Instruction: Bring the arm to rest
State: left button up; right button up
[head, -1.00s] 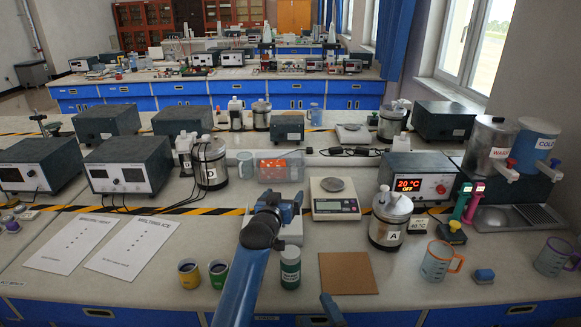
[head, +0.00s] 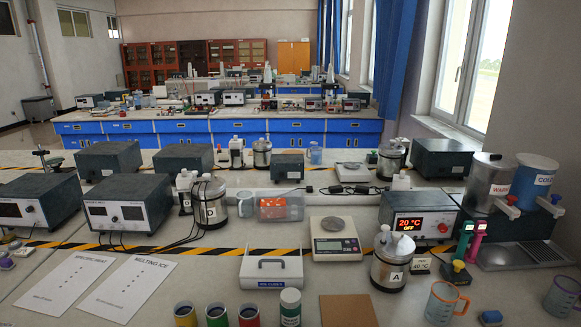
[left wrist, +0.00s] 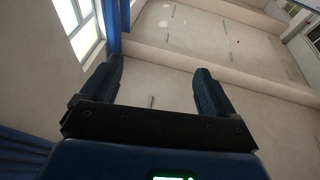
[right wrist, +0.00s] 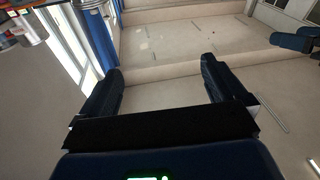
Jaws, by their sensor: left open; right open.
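My left gripper (left wrist: 158,90) shows in the left wrist view with its two dark fingers spread and nothing between them. Neither arm shows in the head view now. In the right wrist view, a dark blue part at the right edge (right wrist: 292,42) looks like my other gripper.
The bench holds a white handled box (head: 271,272), a scale (head: 335,240), a calorimeter marked A (head: 392,266), an orange-marked beaker (head: 443,302), a brown board (head: 348,310) and several coloured cups (head: 217,314) at the front edge. Two paper sheets (head: 128,285) lie at left.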

pick_arm(q)
jog(key=s+a+f+g+y, duration=0.1)
jog(key=s+a+f, duration=0.1)
jog(key=s, duration=0.8)
jog(key=s+a+f+n+g+y, duration=0.1)
jog(key=s+a+f+g, duration=0.1)
jog(key=s, duration=0.7)
notch_tip(320, 180, down, 2)
jog(key=shift+s+a+f+g+y, duration=0.1)
jog(key=shift+s+a+g+y, duration=0.25)
jog(key=shift+a, duration=0.1)
pick_arm(e)
jog(key=s+d+f+m+g+h, duration=0.1)
jog(key=s+d+f+m+h, duration=0.1)
jog(key=s, duration=0.6)
jog(key=d+m+h, duration=0.1)
jog(key=d, duration=0.1)
jog(key=shift+s+d+g, duration=0.3)
jog(key=shift+d, duration=0.05)
